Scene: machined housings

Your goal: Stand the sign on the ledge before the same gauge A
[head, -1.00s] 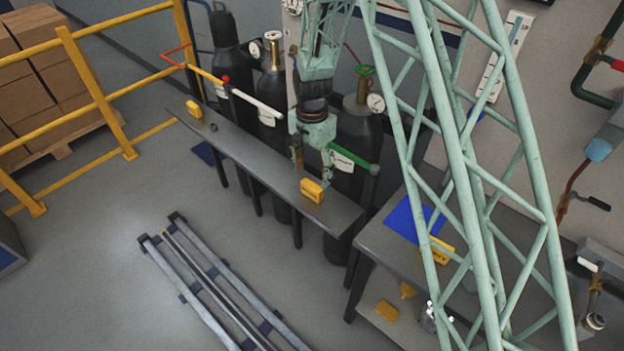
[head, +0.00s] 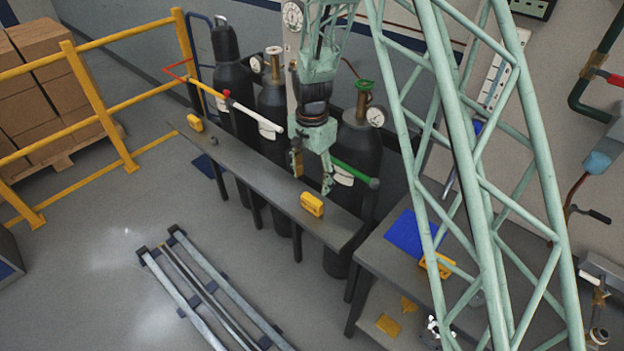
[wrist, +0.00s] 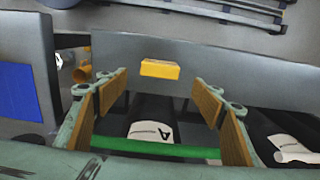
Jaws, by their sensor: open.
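A yellow sign (head: 312,204) stands on the grey ledge (head: 255,180) near its right end; it also shows in the wrist view (wrist: 160,69). My gripper (head: 312,181) is open and empty, just behind this sign on the cylinder side. In the wrist view my open fingers (wrist: 163,98) flank a green bar and a black cylinder with a white label reading A (wrist: 152,130). The sign lies beyond the fingertips, apart from them. A round gauge (head: 376,117) sits atop the rightmost cylinder (head: 358,145). Another yellow sign (head: 195,122) stands at the ledge's far left end.
A table (head: 380,262) at the right holds a blue mat (head: 410,235) and a yellow piece (head: 436,264). More yellow pieces (head: 388,325) lie on its lower shelf. Metal rails (head: 205,290) lie on the floor. The green bar (head: 352,172) runs close to my gripper. The ledge's middle is mostly clear.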

